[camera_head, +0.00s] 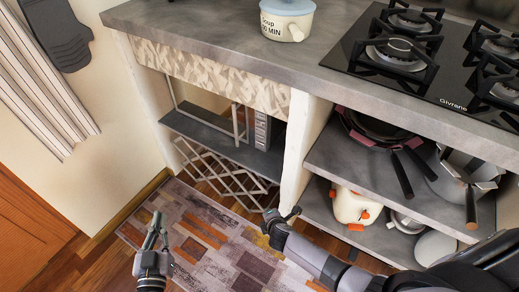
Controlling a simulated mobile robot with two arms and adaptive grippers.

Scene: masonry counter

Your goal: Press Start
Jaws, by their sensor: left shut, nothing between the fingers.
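A microwave (262,131) stands on the upper shelf of the left counter bay. Its narrow button panel faces out at its right side; single buttons, including Start, are too small to tell apart. My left gripper (154,228) is at the lower left over the rug, pointing up the picture. It is shut and empty, well apart from the microwave. My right gripper (283,216) is below the microwave, near the foot of the white divider. Its fingers are dark and small, so whether they are open is unclear.
A folding rack (225,174) stands below the microwave shelf (207,133). The right bay holds pans (375,127), a pot (458,180) and a white toaster-like thing (350,205). A soup pot (287,20) and gas hob (430,58) are on top. A patterned rug (205,225) covers the floor.

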